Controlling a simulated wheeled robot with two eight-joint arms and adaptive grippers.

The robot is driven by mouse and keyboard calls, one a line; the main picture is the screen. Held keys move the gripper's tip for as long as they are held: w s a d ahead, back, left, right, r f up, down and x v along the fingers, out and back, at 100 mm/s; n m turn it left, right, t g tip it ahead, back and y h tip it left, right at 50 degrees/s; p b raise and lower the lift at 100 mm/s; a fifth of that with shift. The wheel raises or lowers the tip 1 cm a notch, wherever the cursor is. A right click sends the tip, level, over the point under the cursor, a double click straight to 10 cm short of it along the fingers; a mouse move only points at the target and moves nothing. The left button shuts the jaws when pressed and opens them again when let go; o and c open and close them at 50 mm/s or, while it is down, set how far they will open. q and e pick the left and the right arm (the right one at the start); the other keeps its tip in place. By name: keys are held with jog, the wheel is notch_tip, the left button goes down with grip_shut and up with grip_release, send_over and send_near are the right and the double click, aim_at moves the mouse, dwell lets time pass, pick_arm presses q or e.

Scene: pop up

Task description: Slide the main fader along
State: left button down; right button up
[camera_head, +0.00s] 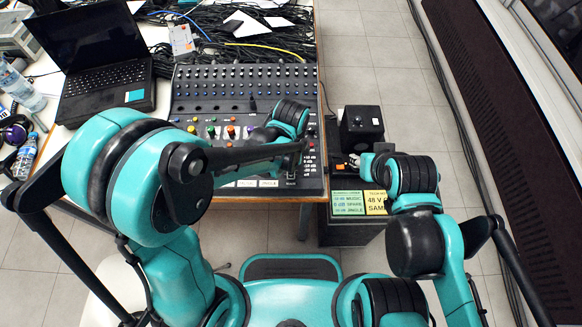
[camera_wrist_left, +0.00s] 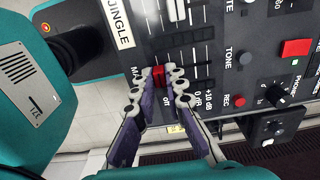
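The main fader's red cap (camera_wrist_left: 158,75) sits in its slot at the edge of the mixing console (camera_head: 305,180), next to a partly hidden "MA…" label. My left gripper (camera_wrist_left: 160,72) has its two fingertips on either side of the cap, with almost no gap showing. In the head view my left arm hides the gripper and the fader. My right gripper (camera_head: 352,161) is beside the console near a black box, small and partly hidden; I cannot make out its fingers.
Paler fader caps (camera_wrist_left: 176,10) stand in neighbouring slots. A red button (camera_wrist_left: 296,47) and a phones knob (camera_wrist_left: 276,95) lie to the right in the wrist view. A laptop (camera_head: 100,65) stands left of the console. A black box (camera_head: 361,124) stands right of it.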

pick_arm(q)
jog(key=shift+w+r, duration=0.15)
jog(key=shift+w, duration=1.95)
jog(key=c, duration=1.5)
grip_release()
notch_tip(320, 180, up, 12)
jog(key=s+a+r+n+t, duration=0.1)
jog(key=s+a+n+t, duration=0.2)
jog(key=a+n, duration=0.6)
jog(key=s+a+r+n+t, duration=0.1)
jog(key=s+a+n+t, duration=0.3)
jog(key=s+a+n, duration=0.2)
jog(key=a+n, duration=0.2)
jog(key=n, duration=0.1)
jog(key=shift+s+a+r, duration=0.2)
jog(key=shift+s+a, duration=0.05)
jog(key=shift+a, duration=0.15)
